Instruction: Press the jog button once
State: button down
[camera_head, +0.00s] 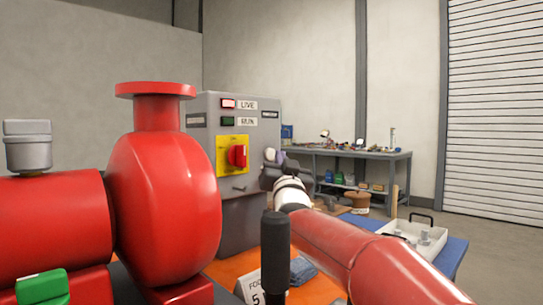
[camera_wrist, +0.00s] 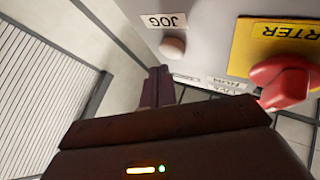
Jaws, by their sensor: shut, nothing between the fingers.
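The jog button is a pale round knob (camera_wrist: 172,47) on the grey panel in the wrist view, beside an upside-down JOG label (camera_wrist: 166,21). My gripper (camera_wrist: 158,86) is shut and empty. Its dark fingertips appear just below and left of the button in that view, with a small gap in the picture; I cannot tell the depth between them. In the head view my gripper (camera_head: 270,168) is at the right edge of the grey control cabinet (camera_head: 240,205). I cannot clearly make out the button there.
A red rotary knob (camera_head: 237,156) on a yellow plate (camera_head: 222,143) sits left of my gripper. LIVE and RUN lamps are above it. A red pump (camera_head: 165,180) fills the left foreground. A workbench (camera_head: 350,153) and an open white case (camera_head: 415,235) are at right.

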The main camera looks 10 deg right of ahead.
jog(key=shift+w, duration=0.1)
jog(key=shift+w+a, duration=0.25)
jog(key=shift+w+a, duration=0.25)
jog(key=shift+w, duration=0.15)
dwell(0.9)
dwell(0.4)
jog(key=shift+s+d+b, duration=0.5)
jog(key=shift+s+b, duration=0.25)
jog(key=shift+b, duration=0.1)
